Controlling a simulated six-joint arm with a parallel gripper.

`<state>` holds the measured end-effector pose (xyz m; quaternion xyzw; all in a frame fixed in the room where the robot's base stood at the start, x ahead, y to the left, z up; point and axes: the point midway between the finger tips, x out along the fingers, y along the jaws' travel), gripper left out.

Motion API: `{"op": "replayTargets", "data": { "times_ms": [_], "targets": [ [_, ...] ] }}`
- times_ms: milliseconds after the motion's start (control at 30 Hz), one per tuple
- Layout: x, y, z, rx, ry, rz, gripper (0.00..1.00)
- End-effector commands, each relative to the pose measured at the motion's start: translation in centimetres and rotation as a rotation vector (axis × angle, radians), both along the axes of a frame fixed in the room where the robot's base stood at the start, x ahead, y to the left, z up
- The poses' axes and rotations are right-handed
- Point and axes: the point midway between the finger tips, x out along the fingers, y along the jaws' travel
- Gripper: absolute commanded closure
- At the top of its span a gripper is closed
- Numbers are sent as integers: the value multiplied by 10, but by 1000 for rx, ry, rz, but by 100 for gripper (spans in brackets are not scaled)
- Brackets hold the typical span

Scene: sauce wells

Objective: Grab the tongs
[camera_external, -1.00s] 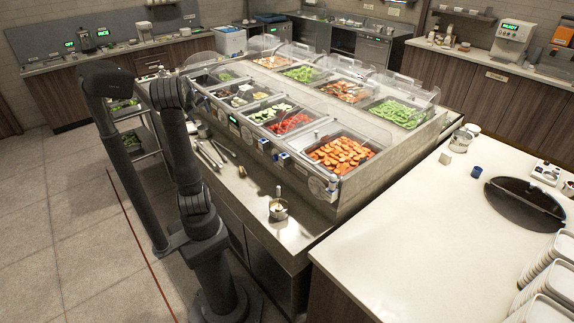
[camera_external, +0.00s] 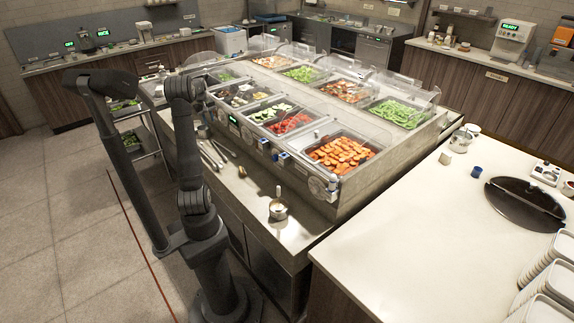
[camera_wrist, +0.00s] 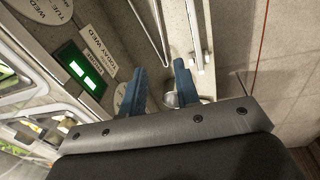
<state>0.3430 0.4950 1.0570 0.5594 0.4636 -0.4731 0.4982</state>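Metal tongs (camera_external: 209,156) lie on the steel ledge in front of the food wells, partly behind my arm in the external view. In the wrist view, long thin metal arms that look like the tongs (camera_wrist: 150,30) run up from near my fingers to the top edge. My gripper (camera_wrist: 160,68) has its two blue fingers apart, with nothing held between them. It is above the ledge, and the tongs lie beyond its fingertips. In the external view my fingers cannot be made out behind the arm.
A small metal pot (camera_external: 278,208) stands further along the ledge. A round metal bowl end (camera_wrist: 178,99) shows between my fingers, below them. A green display (camera_wrist: 80,70) and labels are on the well front, at left. Clear covers (camera_external: 345,115) rise over the wells.

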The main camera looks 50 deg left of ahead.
Motion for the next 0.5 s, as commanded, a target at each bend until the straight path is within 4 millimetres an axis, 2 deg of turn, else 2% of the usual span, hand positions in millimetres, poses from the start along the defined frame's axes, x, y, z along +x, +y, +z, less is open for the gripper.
{"op": "replayTargets", "data": {
  "times_ms": [33,200,367,500],
  "targets": [
    [9,6,-13,-14,30,-13,71],
    [25,16,-37,-39,101,-36,71],
    [30,19,-48,-46,124,-43,71],
    [30,19,-71,-49,127,-43,71]
  ]
}}
